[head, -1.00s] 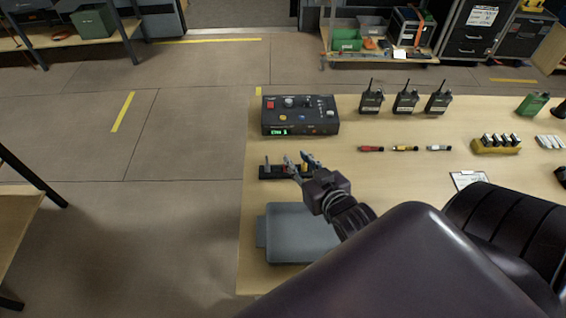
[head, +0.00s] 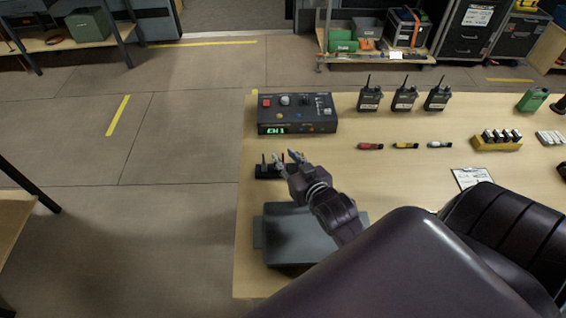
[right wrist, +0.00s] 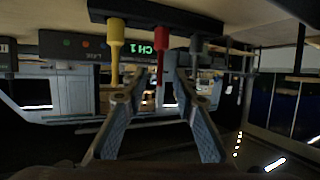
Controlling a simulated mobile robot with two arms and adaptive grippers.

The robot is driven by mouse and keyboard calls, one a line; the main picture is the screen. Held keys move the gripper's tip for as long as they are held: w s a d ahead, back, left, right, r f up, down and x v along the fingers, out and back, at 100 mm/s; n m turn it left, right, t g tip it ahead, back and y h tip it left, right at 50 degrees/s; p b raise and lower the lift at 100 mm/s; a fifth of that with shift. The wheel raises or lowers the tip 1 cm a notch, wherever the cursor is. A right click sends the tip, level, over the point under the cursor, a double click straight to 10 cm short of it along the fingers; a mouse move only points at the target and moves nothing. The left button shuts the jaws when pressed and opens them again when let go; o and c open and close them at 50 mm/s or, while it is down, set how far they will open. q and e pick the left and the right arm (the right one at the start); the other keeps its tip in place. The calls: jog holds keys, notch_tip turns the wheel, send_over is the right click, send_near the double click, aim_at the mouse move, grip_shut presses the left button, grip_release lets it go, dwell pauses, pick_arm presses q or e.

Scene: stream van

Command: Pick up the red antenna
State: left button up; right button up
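The red antenna (right wrist: 162,38) stands in a dark rack (right wrist: 165,15) between a yellow antenna (right wrist: 115,40) and a black one (right wrist: 196,45); the right wrist picture is upside down. My right gripper (right wrist: 161,74) is open, its two fingers spread, with the red antenna lined up in the gap between the fingertips. I cannot tell how far it is from the antenna. In the head view my right gripper (head: 286,159) is over the right part of the rack (head: 264,172) and hides most of the antennas. My left gripper is out of view.
A control box (head: 297,115) showing CH1 stands behind the rack. A grey case (head: 285,240) lies in front of it, under my forearm. Several radios (head: 404,97), small coloured items (head: 405,146), a yellow battery holder (head: 497,144) and a clipboard (head: 470,178) are to the right on the table.

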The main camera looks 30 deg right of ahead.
jog(key=shift+x, duration=1.15)
jog(key=shift+s, duration=0.1)
jog(key=shift+c, duration=0.6)
grip_shut()
